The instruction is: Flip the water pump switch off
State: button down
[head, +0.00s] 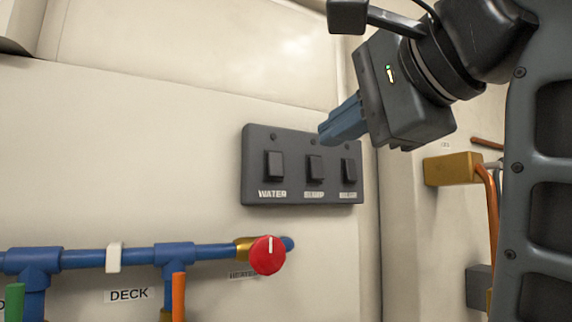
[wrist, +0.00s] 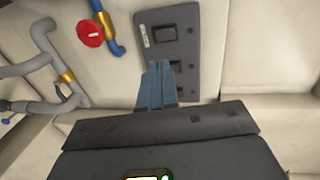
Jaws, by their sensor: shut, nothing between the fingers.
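The dark grey switch panel (head: 258,190) is on the cream wall in the middle of the head view and carries three black rocker switches in a row. The left one, the water switch (head: 274,165), has the label WATER under it; the other two labels are too blurred to read. The panel also shows at the top of the wrist view, with the water switch (wrist: 168,33) at its upper end. My gripper (head: 328,134) has its blue fingers closed and empty. In the head view the fingertips overlap the panel's upper right edge, apart from the water switch; contact cannot be told.
A blue pipe (head: 215,251) with a red round valve knob (head: 267,255) runs along the wall below the panel. A label DECK (head: 129,295) is under the pipe. A brass-coloured block (head: 452,169) with an orange pipe is at the right. The wall left of the panel is clear.

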aim_at(276, 170)
jog(key=p+x, duration=0.1)
jog(key=x, duration=1.1)
jog(key=shift+w+a+p, duration=0.1)
jog(key=shift+w+p, duration=0.05)
jog(key=shift+p, duration=0.2)
